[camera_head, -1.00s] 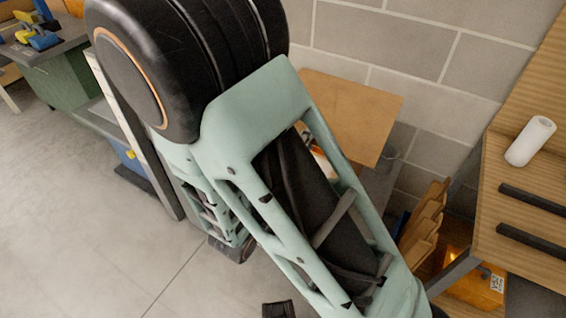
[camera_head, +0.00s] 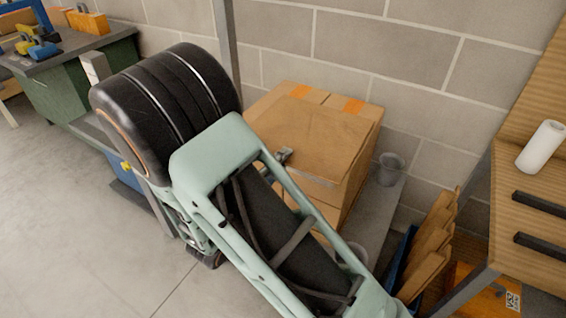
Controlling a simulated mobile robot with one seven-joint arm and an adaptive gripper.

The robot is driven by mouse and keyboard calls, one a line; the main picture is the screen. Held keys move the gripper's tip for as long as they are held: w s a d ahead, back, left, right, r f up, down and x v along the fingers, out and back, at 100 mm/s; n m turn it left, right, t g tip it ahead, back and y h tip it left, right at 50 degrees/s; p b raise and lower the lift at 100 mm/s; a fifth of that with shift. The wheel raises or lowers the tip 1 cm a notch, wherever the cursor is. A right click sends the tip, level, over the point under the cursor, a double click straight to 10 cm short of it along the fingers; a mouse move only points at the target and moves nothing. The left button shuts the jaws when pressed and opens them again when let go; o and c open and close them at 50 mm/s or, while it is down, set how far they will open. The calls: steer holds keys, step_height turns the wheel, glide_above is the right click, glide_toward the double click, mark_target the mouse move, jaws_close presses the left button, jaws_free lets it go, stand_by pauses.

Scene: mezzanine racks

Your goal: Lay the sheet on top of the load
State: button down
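The brown cardboard sheet (camera_head: 318,132) lies flat over the top of the load, a stack of cardboard cartons (camera_head: 362,160) with orange tape (camera_head: 353,105) near the wall. The tape shows beyond the sheet's far edge. I cannot tell whether the sheet rests fully on the cartons or is just above them. A small grey part of my gripper (camera_head: 284,155) shows at the sheet's near left side. My arm hides the rest of it, so its fingers and grip cannot be made out.
A grey bucket (camera_head: 390,168) stands right of the load. A wooden drawer unit (camera_head: 530,215) with a white roll (camera_head: 541,147) is at the right. Brown boards (camera_head: 430,245) lean below it. A block wall is behind. A green workbench (camera_head: 80,80) stands at the far left.

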steer(key=shift+f, duration=0.2)
steer(key=c, duration=2.5)
jaws_free()
steer(key=shift+f, duration=0.1)
steer(key=shift+c, duration=0.2)
steer(key=o, duration=0.4)
